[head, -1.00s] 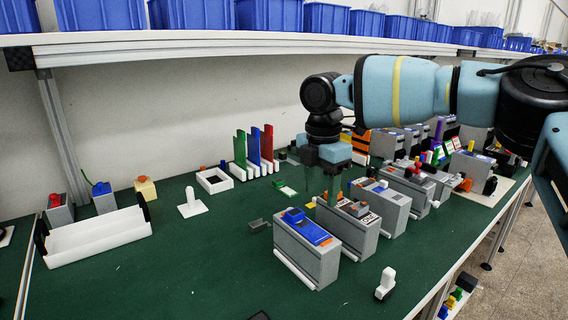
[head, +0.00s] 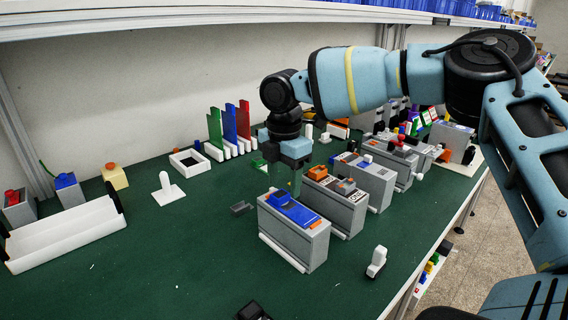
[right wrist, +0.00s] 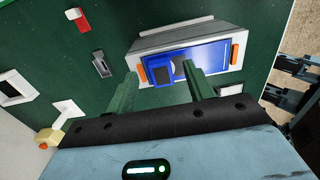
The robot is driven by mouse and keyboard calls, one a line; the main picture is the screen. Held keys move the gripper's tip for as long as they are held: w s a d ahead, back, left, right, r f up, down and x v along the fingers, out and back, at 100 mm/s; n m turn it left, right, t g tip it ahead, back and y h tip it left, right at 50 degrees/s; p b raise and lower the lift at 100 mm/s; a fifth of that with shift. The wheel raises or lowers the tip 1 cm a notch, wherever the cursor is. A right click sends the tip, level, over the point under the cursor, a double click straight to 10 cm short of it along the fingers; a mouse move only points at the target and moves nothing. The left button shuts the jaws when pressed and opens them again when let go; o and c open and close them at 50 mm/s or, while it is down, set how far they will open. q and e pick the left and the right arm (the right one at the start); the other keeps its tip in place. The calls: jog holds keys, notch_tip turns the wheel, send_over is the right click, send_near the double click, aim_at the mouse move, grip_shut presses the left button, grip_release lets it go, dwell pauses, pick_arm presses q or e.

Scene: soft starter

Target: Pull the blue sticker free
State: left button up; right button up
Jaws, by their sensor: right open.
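The nearest grey box (head: 312,249) stands on the green table with a blue panel (head: 296,213) on its top, which I take for the blue sticker. A darker blue block sits on the panel, and there are orange pieces at its ends. My right gripper (head: 285,185) points down just behind this box. In the right wrist view, the open fingers (right wrist: 160,80) reach over the near edge of the blue panel (right wrist: 212,57), with the dark blue block (right wrist: 158,74) between them. Nothing is held. Contact cannot be told. My left gripper is not seen.
More grey boxes (head: 377,190) stand in a row behind to the right. Upright coloured panels (head: 229,127) and a white square frame (head: 189,162) are at the back. A white tray (head: 66,235) stands at left.

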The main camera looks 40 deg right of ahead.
aim_at(284, 192)
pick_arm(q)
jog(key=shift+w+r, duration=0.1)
pick_arm(e)
jog(key=shift+f, duration=1)
jog(key=c, duration=1.1)
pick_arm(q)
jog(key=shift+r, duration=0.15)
pick_arm(e)
jog(key=shift+r, duration=0.7)
